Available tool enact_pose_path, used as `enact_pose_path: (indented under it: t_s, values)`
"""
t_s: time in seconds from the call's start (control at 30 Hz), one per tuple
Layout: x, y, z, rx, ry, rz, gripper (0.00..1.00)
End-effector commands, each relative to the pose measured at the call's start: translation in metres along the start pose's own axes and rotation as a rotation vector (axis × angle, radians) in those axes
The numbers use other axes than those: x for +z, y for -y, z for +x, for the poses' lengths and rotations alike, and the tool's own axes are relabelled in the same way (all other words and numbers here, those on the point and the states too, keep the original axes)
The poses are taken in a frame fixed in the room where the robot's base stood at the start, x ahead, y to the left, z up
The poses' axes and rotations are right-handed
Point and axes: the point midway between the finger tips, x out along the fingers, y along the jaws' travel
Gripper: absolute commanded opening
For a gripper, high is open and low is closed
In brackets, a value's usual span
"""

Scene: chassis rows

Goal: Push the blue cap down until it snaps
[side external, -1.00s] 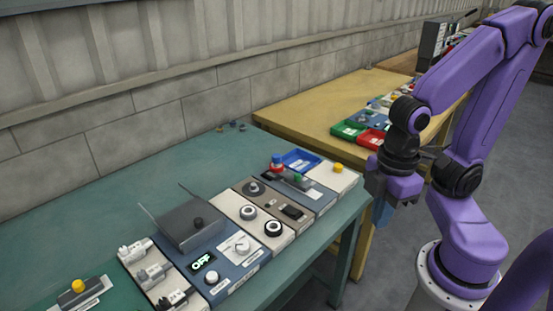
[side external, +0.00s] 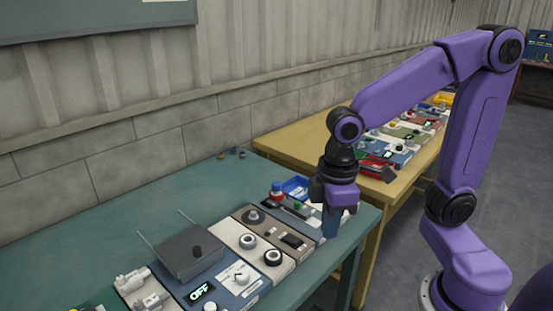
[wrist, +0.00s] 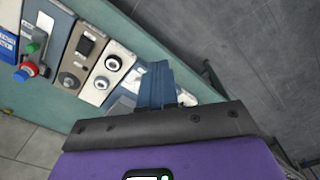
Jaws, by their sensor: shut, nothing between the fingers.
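The blue cap (side external: 277,183) sits on top of a red and white part on the far side of the module row in the side view. It also shows at the left edge of the wrist view (wrist: 19,76), with red beside it. My gripper (side external: 330,232) points down with its blue fingers shut and empty, to the right of the cap, near the bench's front edge. The shut fingers also show in the wrist view (wrist: 157,75). They are apart from the cap. My gripper hides part of the white module at the row's right end.
A small green piece (side external: 298,205) stands near the cap, and a blue tray (side external: 296,187) lies behind. Dial modules (side external: 248,241) and a grey box with antennas (side external: 189,252) stand to the left.

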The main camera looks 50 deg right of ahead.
Motion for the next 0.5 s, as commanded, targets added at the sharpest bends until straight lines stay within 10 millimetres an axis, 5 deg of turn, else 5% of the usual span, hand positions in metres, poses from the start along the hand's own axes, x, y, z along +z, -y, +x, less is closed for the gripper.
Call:
enact_pose_path:
  t_s: [0.2,0.5]
  values:
    - [-0.058,-0.061,-0.003,0.004,0.007,0.163,0.0]
    - [-0.105,-0.164,0.005,0.008,0.013,0.38,0.0]
